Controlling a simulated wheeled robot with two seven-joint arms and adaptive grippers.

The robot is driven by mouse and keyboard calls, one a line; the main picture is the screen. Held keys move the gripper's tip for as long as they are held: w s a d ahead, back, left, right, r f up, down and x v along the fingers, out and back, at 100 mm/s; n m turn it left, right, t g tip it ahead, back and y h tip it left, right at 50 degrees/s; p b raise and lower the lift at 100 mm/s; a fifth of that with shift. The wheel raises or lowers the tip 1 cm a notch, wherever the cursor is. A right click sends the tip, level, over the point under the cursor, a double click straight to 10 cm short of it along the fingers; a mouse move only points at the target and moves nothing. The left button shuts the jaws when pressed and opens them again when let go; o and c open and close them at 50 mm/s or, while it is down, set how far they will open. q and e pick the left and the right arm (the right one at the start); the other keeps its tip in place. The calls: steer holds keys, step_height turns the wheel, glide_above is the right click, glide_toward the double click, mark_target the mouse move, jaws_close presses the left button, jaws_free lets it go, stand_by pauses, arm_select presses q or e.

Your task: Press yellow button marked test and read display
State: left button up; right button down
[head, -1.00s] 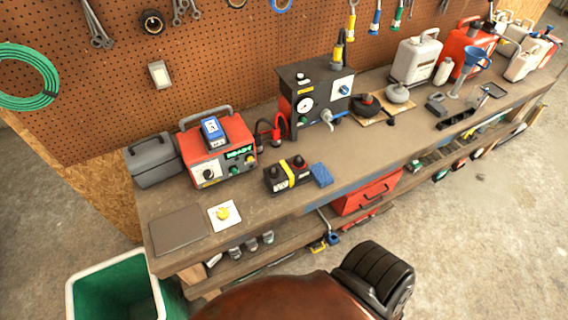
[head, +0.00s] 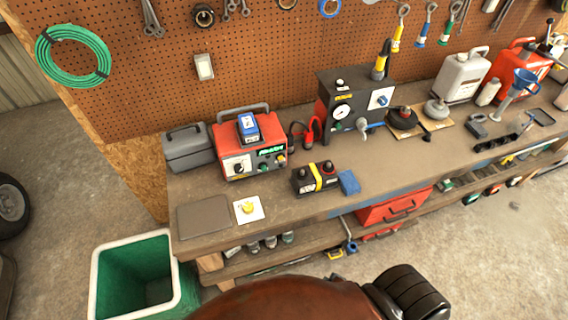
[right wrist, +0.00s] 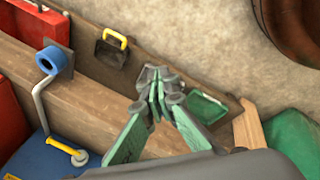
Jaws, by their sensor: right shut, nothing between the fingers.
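A red tester box (head: 247,146) with a carry handle stands on the workbench in the head view. Its front has a white dial panel, a lit green display (head: 271,150) with text too small to read surely, and small buttons, including a yellowish one (head: 281,160) at the right. A label "test" is not legible there. A blue handheld meter (head: 248,128) sits on top of the box. A separate yellow knob or button (head: 249,208) sits on a white plate near the bench's front edge. My right gripper (right wrist: 158,76) is shut and empty, low beside the bench's lower shelf. My left gripper is out of view.
A black battery (head: 315,178) with a yellow strap and a blue sponge (head: 349,182) lie right of the tester. A grey case (head: 188,149) stands left. A flat grey pad (head: 204,216) lies in front. A green bin (head: 143,277) stands below the bench's left end.

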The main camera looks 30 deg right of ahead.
mark_target(281, 158)
steer(key=w+d+r+n+t+h+p, duration=0.1)
steer(key=w+d+r+n+t+h, duration=0.3)
steer(key=r, duration=1.1)
steer(key=w+d+r+m+h, duration=0.15)
steer(key=w+r, duration=0.45)
steer(key=r, duration=0.9)
steer(key=w+d+r+n+t+h+p, duration=0.1)
steer(key=w+d+r+n, duration=0.3)
steer(key=r, duration=1.1)
steer(key=w+a+r+n+t, duration=0.5)
steer(key=w+n, duration=0.3)
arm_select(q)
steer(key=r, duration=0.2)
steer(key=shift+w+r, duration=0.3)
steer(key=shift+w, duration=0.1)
arm_select(e)
steer(key=w+a+f+n+t+y, duration=0.2)
steer(key=a+n, duration=0.6)
steer(key=n, duration=0.5)
steer(key=w+t+y, duration=0.1)
steer(key=t+y, duration=0.1)
steer(key=shift+w+a+f+y, duration=0.3)
steer(key=shift+w+f+y, duration=0.05)
steer(key=shift+f, duration=0.05)
